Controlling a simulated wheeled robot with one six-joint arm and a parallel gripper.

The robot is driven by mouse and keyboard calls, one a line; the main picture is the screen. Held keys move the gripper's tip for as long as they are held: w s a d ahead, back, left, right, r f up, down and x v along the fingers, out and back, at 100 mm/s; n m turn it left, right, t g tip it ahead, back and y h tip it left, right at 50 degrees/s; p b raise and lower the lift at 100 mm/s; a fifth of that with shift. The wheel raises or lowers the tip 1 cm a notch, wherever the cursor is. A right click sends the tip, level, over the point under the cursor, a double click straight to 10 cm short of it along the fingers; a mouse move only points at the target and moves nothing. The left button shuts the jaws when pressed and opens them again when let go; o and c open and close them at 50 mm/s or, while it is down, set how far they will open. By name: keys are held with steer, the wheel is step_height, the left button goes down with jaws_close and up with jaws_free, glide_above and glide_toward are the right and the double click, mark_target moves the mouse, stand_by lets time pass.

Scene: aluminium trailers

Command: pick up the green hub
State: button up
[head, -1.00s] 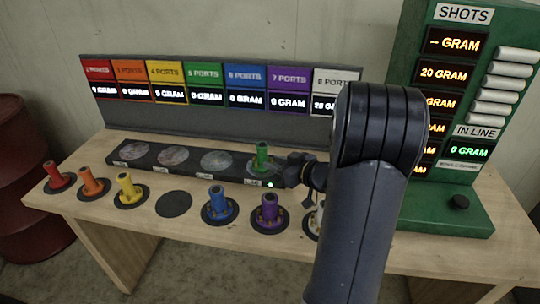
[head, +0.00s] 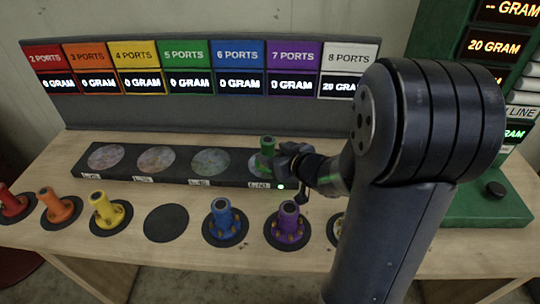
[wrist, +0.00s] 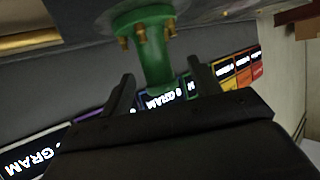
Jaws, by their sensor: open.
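The green hub (head: 267,147) stands on the rightmost round pad of the long black bar, with my gripper (head: 280,158) right beside it on the right. In the wrist view the green hub (wrist: 155,50) shows its flange with brass ports at the top and its stem reaching down between my two fingers. My gripper (wrist: 160,88) is open there, with one dark finger on each side of the stem. I cannot tell whether either finger touches it. Part of the hub's base is hidden by my gripper in the head view.
The black bar (head: 130,177) has other round pads without hubs. In front stand red (head: 12,203), orange (head: 59,207), yellow (head: 108,212), blue (head: 224,220) and purple (head: 288,222) hubs. An empty black disc (head: 166,223) lies between yellow and blue. A display panel (head: 200,110) stands behind.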

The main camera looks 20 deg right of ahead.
steer(key=shift+b+x, duration=0.45)
steer(key=shift+x, duration=2.65)
steer(key=shift+w+d, duration=0.1)
steer(key=shift+d, duration=0.1)
steer(key=shift+c, duration=0.2)
steer(key=shift+r, duration=0.1)
jaws_close()
